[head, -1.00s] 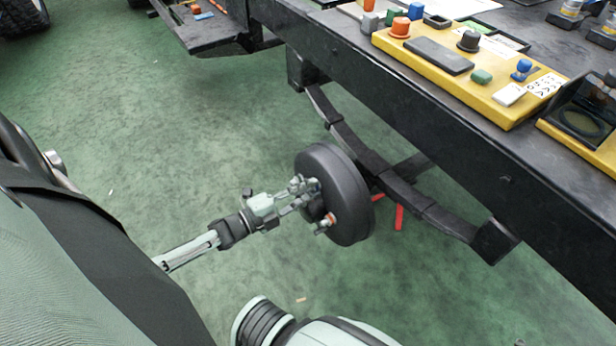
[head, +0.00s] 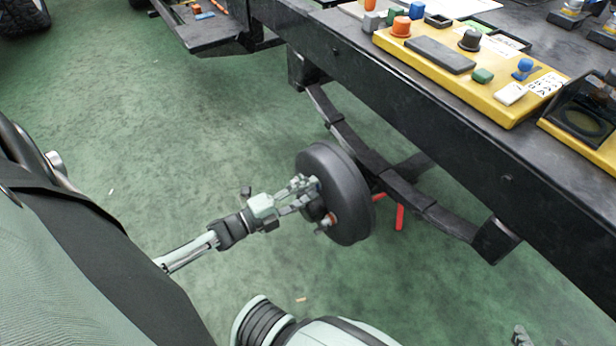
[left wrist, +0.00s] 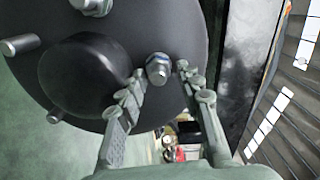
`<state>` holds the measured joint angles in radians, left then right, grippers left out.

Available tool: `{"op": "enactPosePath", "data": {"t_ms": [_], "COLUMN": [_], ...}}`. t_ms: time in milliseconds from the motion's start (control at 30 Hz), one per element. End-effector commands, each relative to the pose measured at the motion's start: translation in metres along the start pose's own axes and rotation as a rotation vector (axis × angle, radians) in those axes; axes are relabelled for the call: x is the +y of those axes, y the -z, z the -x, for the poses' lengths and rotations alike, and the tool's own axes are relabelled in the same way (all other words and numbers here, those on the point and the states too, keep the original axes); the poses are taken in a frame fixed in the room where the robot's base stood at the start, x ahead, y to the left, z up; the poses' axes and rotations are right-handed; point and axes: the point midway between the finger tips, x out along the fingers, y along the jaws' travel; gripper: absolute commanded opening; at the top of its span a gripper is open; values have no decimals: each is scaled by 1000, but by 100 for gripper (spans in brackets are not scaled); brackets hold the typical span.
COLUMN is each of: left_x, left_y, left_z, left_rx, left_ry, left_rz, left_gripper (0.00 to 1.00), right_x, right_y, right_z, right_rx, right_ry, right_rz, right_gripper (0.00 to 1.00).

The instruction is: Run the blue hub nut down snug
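In the left wrist view, a metallic nut with a bluish flange (left wrist: 158,68) sits on a stud of the drum face (left wrist: 185,30), beside the round black hub centre (left wrist: 85,75). My left gripper (head: 306,191) is at the drum face. In the left wrist view its fingers (left wrist: 160,80) are apart, one on each side of the nut, with visible gaps. A small grey-green part at the bottom right of the head view (head: 521,336) looks like my right gripper's tip, mostly cut off.
Bare studs (left wrist: 20,45) and another nut (left wrist: 92,5) are on the hub. An orange-coloured nut (head: 332,218) is low on the drum. The black chassis rail (head: 430,110) runs above, with a yellow tray (head: 480,95) on top. Red stand legs (head: 399,217) are behind the drum. Green floor is clear at left.

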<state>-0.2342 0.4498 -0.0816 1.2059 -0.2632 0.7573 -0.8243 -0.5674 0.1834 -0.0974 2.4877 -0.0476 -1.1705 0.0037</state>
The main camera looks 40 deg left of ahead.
Motion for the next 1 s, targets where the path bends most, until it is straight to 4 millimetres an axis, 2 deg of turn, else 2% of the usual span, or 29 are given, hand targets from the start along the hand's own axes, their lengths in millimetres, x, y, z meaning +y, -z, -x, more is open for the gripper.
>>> {"op": "enactPosePath", "data": {"t_ms": [433,800,1000], "left_x": [1,1,0], "left_y": [-1,0,0], "left_z": [4,58,77], "left_rx": [-4,-3,-2], "left_ry": [-4,-5,-2], "left_rz": [0,-1,-1], "left_gripper": [44,44,44], "right_x": [-1,0,0], "right_y": [1,0,0], "right_z": [0,0,0], "right_rx": [3,1,0], "right_ry": [1,0,0], "right_rz": [0,0,0], "right_gripper": [44,44,44]}}
